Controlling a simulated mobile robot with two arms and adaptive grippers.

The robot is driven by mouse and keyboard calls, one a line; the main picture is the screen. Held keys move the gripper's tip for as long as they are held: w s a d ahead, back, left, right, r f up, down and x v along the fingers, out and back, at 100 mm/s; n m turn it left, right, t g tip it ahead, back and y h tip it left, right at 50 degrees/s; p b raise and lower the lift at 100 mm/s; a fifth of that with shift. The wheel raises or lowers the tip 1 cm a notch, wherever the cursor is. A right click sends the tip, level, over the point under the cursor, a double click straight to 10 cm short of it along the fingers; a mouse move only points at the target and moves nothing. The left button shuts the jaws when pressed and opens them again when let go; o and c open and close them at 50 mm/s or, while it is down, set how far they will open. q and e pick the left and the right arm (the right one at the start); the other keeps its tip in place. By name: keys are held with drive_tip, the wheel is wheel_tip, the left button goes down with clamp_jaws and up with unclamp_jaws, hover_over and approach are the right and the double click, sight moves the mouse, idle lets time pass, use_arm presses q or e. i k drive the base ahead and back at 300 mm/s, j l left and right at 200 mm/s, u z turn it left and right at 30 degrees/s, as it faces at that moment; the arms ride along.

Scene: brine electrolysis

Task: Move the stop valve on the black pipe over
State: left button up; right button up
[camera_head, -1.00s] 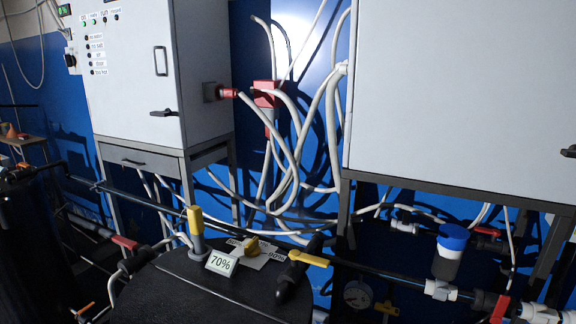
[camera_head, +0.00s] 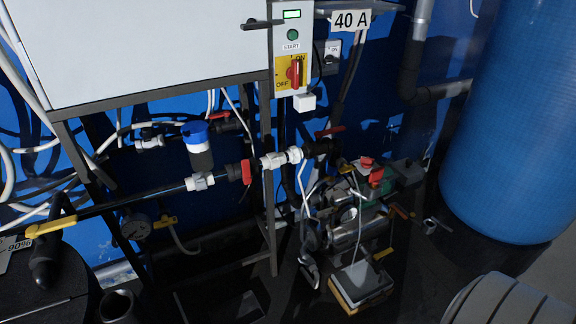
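A black pipe (camera_head: 122,200) runs from the lower left up toward the middle. A yellow lever handle (camera_head: 50,227) lies along it at the left, beside a black fitting (camera_head: 42,262). A red-handled valve (camera_head: 246,172) sits on the pipe between white unions, its handle roughly upright. Another red lever (camera_head: 330,131) points sideways above a black fitting (camera_head: 318,149) at the pipe's right end. Which of these is the stop valve I cannot tell. Neither of my grippers is in view.
A white cabinet (camera_head: 150,45) on a dark frame stands above the pipe. A blue-capped filter (camera_head: 197,140) and a gauge (camera_head: 136,226) are near it. A pump (camera_head: 345,232) stands on the floor. A large blue tank (camera_head: 520,130) fills the right.

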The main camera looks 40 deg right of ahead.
sight(247, 179)
drive_tip(key=z, duration=0.8)
